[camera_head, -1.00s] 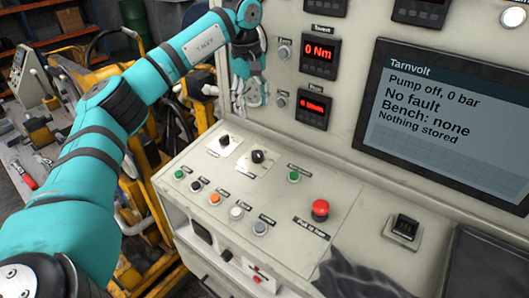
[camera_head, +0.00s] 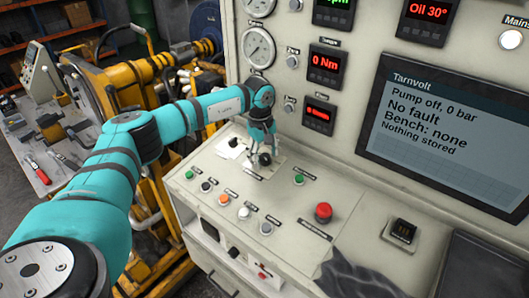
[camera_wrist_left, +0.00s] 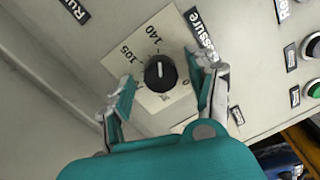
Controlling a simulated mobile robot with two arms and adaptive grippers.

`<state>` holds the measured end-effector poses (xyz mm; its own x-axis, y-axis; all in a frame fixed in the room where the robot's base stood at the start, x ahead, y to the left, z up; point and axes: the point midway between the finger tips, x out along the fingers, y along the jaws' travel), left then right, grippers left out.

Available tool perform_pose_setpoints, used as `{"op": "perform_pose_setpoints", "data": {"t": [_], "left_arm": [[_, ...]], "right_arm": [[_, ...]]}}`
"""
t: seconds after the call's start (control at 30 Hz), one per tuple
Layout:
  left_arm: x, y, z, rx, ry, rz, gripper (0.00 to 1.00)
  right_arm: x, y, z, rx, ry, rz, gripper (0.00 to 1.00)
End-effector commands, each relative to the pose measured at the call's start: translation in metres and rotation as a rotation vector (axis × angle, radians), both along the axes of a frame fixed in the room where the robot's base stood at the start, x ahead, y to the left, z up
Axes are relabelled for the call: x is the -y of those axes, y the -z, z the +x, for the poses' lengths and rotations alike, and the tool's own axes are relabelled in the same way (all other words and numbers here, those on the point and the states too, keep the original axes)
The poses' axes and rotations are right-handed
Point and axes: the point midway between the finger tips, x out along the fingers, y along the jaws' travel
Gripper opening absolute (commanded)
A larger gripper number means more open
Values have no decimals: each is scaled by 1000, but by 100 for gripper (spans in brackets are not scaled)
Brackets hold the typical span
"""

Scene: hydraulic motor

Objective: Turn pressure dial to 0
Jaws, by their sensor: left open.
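The pressure dial (camera_wrist_left: 160,73) is a black round knob on a pale square plate marked 105, 140 and 0, with other marks hidden or unclear. A short white line on the knob lies roughly upright in the left wrist view; which end is the pointer I cannot tell. The dial also shows in the head view (camera_head: 264,160), on the sloping desk. My left gripper (camera_wrist_left: 163,80) is open, with one finger on each side of the dial and gaps to the knob. In the head view the left gripper (camera_head: 262,155) points down over the dial. My right gripper is out of view.
Another black knob (camera_head: 233,143) is just left of the dial. A green button (camera_head: 299,179) and a red emergency button (camera_head: 323,212) are to the right. The screen (camera_head: 446,135) reads "Pump off, 0 bar". A dark cloth (camera_head: 355,275) lies at the front.

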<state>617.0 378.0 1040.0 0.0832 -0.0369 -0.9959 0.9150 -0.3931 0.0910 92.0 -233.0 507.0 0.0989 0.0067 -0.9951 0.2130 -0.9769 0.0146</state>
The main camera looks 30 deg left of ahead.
Motion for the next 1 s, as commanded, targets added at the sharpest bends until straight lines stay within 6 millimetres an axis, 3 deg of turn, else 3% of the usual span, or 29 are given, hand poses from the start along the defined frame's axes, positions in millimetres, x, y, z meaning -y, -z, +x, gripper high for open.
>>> {"op": "perform_pose_setpoints", "data": {"t": [0.1,0.27,0.7,1.0], "left_arm": [[0,3,0,0,0,0,58],[0,3,0,0,0,0,58],[0,2,0,0,-1,0,3],[0,2,0,1,-36,-5,3]], "right_arm": [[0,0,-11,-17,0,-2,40],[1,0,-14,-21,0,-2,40],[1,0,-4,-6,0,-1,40],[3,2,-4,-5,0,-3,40]]}}
